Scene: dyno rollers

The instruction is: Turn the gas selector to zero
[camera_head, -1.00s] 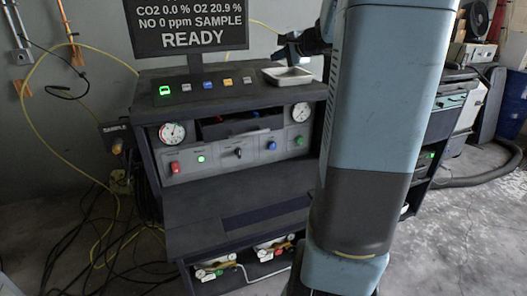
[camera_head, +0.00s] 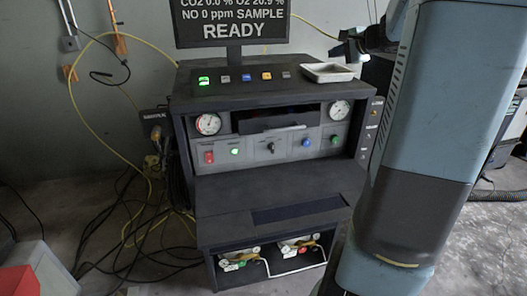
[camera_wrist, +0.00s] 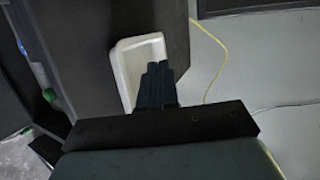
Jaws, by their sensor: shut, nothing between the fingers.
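The console (camera_head: 270,188) stands near the middle of the head view. On its grey front panel is a small black knob (camera_head: 270,147), likely the gas selector; its pointer setting is too small to read. My gripper (camera_head: 343,49) is up at the right, above and behind the white tray on the console top, well away from the knob. In the wrist view my gripper (camera_wrist: 157,70) has its dark fingers together, in front of the tray, with nothing visible held. The knob is not visible in the wrist view.
A white tray (camera_head: 328,73) sits on the console top beside several coloured buttons. A red switch (camera_head: 209,157), blue knob (camera_head: 306,142) and green knob (camera_head: 334,140) flank the black knob. Two gauges sit above. A monitor (camera_head: 233,25) reads READY. Cables lie on the left floor.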

